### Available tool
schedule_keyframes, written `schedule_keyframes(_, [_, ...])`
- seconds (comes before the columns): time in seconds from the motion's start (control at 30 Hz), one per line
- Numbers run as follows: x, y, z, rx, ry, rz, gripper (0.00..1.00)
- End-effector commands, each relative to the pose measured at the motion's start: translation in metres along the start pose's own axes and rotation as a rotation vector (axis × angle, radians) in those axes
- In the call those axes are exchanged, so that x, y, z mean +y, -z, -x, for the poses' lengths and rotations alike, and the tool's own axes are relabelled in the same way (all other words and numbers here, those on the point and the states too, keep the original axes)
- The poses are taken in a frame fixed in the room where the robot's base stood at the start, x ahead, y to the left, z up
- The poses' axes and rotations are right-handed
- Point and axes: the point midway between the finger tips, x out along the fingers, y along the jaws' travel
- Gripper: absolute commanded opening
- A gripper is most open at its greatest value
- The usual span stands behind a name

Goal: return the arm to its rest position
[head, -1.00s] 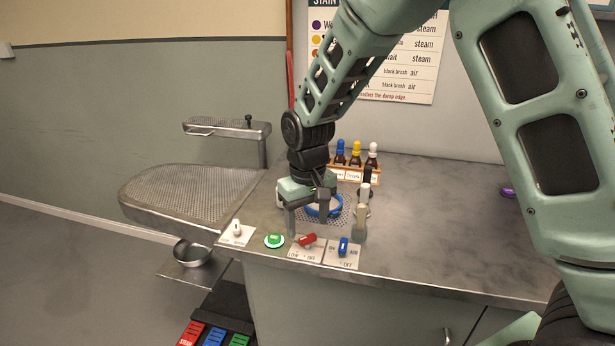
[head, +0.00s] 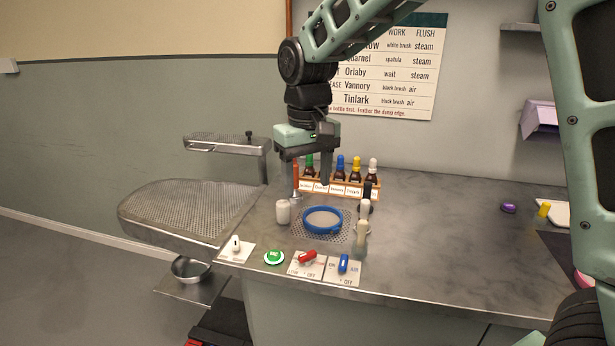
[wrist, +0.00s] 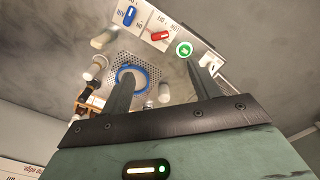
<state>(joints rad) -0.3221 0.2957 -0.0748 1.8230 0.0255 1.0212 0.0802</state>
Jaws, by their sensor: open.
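My gripper (head: 313,172) hangs above the back of the steel counter (head: 430,240), in front of the bottle rack. Its two fingers point down, apart, with nothing between them. In the wrist view the gripper (wrist: 160,80) is also open and empty, with the counter some way beyond its fingertips. My arm reaches in from the upper right in the head view.
Below the gripper are a blue-rimmed dish (head: 323,220), a white jar (head: 283,211) and upright brushes (head: 362,232). A rack of dropper bottles (head: 345,188) stands behind. Switches (head: 307,258) and a green button (head: 274,257) line the front edge. The counter's right-middle is clear.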

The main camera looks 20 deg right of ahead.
Motion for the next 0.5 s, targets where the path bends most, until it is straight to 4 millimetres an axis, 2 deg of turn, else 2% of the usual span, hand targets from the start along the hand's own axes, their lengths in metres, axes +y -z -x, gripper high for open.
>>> schedule_keyframes(0.3, [-0.003,-0.003,-0.001,-0.001,0.004,0.008,0.62])
schedule_keyframes(0.37, [-0.014,-0.014,-0.003,-0.001,0.014,0.033,0.62])
schedule_keyframes(0.47, [-0.044,-0.051,-0.009,-0.001,0.044,0.111,0.62])
schedule_keyframes(0.5, [-0.058,-0.071,-0.013,0.000,0.055,0.154,0.62])
